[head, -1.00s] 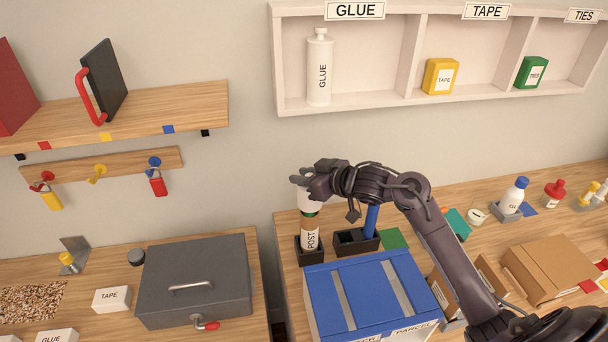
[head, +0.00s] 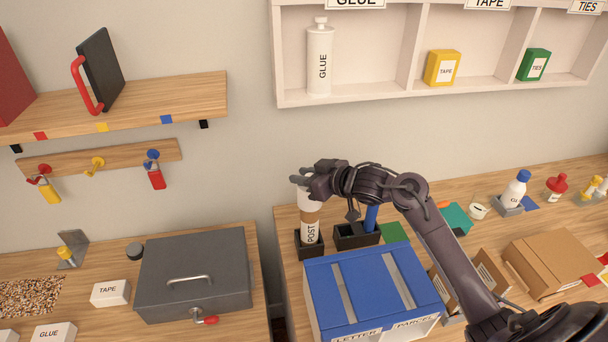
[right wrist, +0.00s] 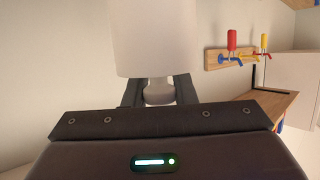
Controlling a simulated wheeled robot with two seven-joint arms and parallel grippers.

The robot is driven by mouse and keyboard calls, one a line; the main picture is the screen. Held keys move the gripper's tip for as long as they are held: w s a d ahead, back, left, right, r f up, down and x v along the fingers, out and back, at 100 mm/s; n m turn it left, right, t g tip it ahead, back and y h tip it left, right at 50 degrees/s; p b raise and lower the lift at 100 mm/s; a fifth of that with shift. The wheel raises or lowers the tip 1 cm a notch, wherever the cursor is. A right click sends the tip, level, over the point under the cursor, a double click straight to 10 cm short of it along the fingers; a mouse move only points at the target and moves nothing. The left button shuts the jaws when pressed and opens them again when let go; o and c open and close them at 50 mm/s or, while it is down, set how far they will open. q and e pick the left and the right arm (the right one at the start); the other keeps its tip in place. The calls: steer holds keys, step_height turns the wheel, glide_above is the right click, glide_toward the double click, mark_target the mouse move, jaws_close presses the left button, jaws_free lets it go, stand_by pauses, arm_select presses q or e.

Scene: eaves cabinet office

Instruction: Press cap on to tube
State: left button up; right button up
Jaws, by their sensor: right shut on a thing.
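The POST tube (head: 310,233), white with a brown band at its upper part, stands upright in a black holder (head: 311,251) on the right-hand bench. A white cap (head: 305,201) sits over the tube's top, its lower edge at the brown band, with no gap visible. My right gripper (head: 304,181) is at the cap's top, shut on it. In the right wrist view the wide white cap (right wrist: 155,38) has a narrow knob (right wrist: 158,92) between my two dark fingers. My left gripper is not in view.
A second black holder (head: 350,237) with a blue post (head: 371,218) stands just right of the tube. A blue LETTER and PARCEL box (head: 320,300) is in front. A grey case (head: 195,255) is on the left bench. Shelves (head: 350,97) hang above.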

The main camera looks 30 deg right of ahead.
steer(key=shift+f+b, duration=0.65)
steer(key=shift+f, duration=0.6)
steer(key=o, duration=1)
steer(key=shift+s, duration=0.1)
steer(key=shift+b+v, duration=0.95)
steer(key=shift+v, duration=2.85)
steer(key=shift+s, duration=0.1)
